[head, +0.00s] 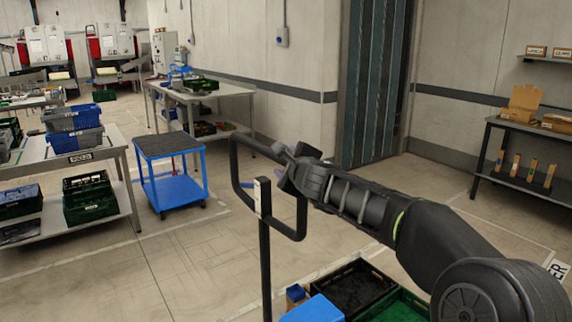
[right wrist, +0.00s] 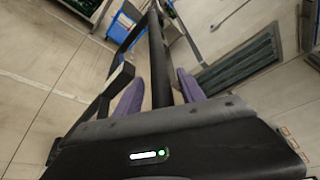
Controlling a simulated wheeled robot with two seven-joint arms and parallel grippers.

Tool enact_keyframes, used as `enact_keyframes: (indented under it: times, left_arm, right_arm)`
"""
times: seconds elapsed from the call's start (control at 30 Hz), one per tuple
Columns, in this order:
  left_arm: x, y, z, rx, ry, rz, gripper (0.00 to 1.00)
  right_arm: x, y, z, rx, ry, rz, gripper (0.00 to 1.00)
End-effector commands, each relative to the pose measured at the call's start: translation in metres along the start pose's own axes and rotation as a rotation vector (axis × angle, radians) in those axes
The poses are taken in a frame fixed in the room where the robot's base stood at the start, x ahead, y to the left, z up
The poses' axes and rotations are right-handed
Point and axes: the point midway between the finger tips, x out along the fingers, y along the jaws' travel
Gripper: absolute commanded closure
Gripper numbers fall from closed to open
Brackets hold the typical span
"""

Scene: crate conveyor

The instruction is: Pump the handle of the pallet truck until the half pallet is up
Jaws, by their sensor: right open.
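The pallet truck handle is a black loop (head: 236,175) on an upright black post (head: 264,255), in the middle of the head view. My right gripper (head: 284,168) is at the right side of the loop, its purple fingers open. In the right wrist view a black bar of the handle (right wrist: 158,65) runs between the two open fingers (right wrist: 160,95); I cannot tell whether either finger touches it. The half pallet itself cannot be made out; crates and the bottom edge of the picture cover that area. My left gripper is not in view.
A blue cart (head: 172,192) stands left of the handle. A table with crates (head: 115,150) is farther left.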

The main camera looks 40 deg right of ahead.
Motion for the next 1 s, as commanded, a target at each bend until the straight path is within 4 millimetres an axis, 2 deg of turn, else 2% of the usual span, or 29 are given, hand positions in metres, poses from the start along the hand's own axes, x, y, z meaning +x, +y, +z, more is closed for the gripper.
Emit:
enact_keyframes:
  times: [0.3,0.87,1.0]
  left_arm:
    - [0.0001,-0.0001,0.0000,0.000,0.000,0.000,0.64]
    - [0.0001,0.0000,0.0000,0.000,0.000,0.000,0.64]
    - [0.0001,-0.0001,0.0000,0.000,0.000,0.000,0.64]
  right_arm:
    - [0.0035,0.0001,0.0000,0.001,0.000,0.000,0.53]
    - [0.0033,0.0002,0.0000,0.001,0.000,0.000,0.99]
    - [0.0033,0.0003,0.0000,0.001,0.000,0.001,1.00]
